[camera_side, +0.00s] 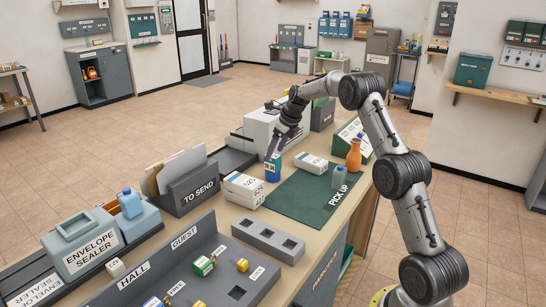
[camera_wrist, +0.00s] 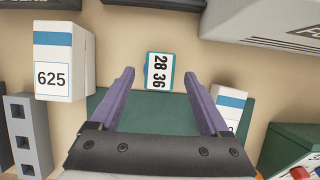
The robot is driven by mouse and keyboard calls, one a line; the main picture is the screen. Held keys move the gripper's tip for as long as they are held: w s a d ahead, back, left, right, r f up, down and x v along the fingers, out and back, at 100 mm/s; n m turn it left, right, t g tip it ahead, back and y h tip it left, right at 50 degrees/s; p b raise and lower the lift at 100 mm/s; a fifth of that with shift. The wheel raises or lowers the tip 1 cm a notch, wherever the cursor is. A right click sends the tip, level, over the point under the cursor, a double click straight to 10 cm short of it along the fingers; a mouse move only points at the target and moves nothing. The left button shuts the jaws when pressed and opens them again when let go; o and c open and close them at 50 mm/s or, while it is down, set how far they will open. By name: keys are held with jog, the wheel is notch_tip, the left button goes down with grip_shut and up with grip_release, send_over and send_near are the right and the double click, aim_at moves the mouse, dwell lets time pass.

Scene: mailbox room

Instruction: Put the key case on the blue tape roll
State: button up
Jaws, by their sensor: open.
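White boxes (camera_side: 244,187) lie left of the green mat (camera_side: 300,198). A grey block with square holes (camera_side: 268,240), a "TO SEND" holder (camera_side: 193,191) and an envelope sealer (camera_side: 85,245) are nearer the camera.

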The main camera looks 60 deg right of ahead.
jog(key=v, duration=0.8)
jog(key=s+a+r+n, duration=0.55)
jog(key=a+n, duration=0.25)
jog(key=a, duration=0.2)
jog(key=s+a+r+n, duration=0.5)
jog(key=s+a+n, duration=0.25)
jog(key=a, duration=0.25)
jog(key=s+a+f+n, duration=0.2)
jog(key=s+a+n, duration=0.1)
jog(key=s+n, duration=0.3)
jog(key=s+a+f+n, duration=0.2)
jog(key=s+a+n, duration=0.2)
jog(key=s+n, duration=0.3)
jog(key=s+a+f+n+t, duration=0.1)
jog(key=s+a+f+n, duration=0.1)
jog(key=s+a+n, duration=0.2)
jog(key=s+n, duration=0.3)
jog(key=s, duration=0.1)
jog(key=shift+s+f, duration=0.25)
jog(key=shift+s, duration=0.1)
